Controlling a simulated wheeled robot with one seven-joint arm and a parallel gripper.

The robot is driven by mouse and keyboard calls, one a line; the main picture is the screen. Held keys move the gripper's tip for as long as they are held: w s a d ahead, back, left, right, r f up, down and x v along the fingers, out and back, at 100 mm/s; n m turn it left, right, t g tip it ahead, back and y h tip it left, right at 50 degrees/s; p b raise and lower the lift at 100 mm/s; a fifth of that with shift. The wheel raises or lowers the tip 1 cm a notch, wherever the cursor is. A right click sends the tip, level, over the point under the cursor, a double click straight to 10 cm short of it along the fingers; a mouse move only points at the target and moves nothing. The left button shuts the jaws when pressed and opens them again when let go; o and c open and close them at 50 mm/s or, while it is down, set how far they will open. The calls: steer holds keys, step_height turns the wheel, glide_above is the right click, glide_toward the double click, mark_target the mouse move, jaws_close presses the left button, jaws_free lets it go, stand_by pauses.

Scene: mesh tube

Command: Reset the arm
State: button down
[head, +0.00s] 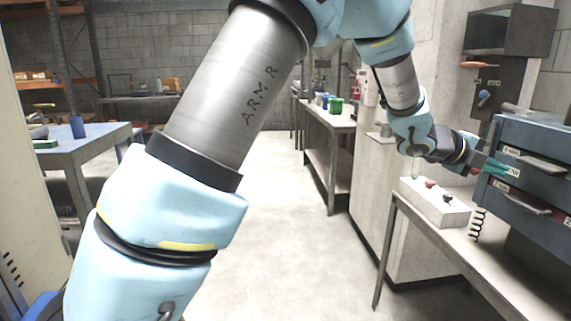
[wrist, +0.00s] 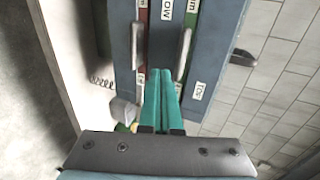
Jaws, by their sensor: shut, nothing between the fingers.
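My gripper (head: 497,166) is at the right of the head view, at the end of my extended arm, in front of a blue-grey drawer cabinet (head: 545,140). Its teal fingers also show in the wrist view (wrist: 160,78), closed together with nothing between them. The fingertips point toward the cabinet's drawer fronts (wrist: 172,50). Whether they touch the cabinet, I cannot tell.
A white block (head: 447,212) with small red and black items stands on the bench (head: 480,250) below my gripper. A black coiled spring (head: 478,222) is beside it. A shelf table (head: 333,122) and a blue table (head: 85,145) stand farther back. The middle floor (head: 290,230) is clear.

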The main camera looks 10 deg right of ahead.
steer(key=w+a+f+n+t+y, duration=0.25)
steer(key=w+a+n+t, duration=0.5)
steer(key=w+a, duration=0.65)
steer(key=w+a+f+n+y+p, duration=0.1)
steer(key=w+a+n+y, duration=0.2)
steer(key=a+n, duration=0.35)
steer(key=w+a+f+n+y, duration=0.1)
steer(key=w+a+n+y, duration=0.2)
steer(key=a, duration=0.7)
steer(key=s+a+f+n+y, duration=0.1)
steer(key=a+f+n+y, duration=0.1)
steer(key=a+n, duration=0.5)
steer(key=s+a+f+n+y, duration=0.1)
steer(key=a+f+n+y, duration=0.1)
steer(key=a, duration=0.9)
steer(key=s+a+f+n+g, duration=0.1)
steer(key=s+a+n+g, duration=0.1)
steer(key=s+a+n, duration=0.2)
steer(key=s+a+f+n+g+y+p, duration=0.1)
steer(key=s+a+n+g, duration=0.2)
steer(key=s+a+n, duration=0.2)
steer(key=s+a, duration=0.3)
steer(key=s, duration=0.1)
steer(key=shift+s+a+f+n, duration=0.2)
steer(key=shift+s+f+n, duration=0.05)
steer(key=shift+f+n, duration=0.05)
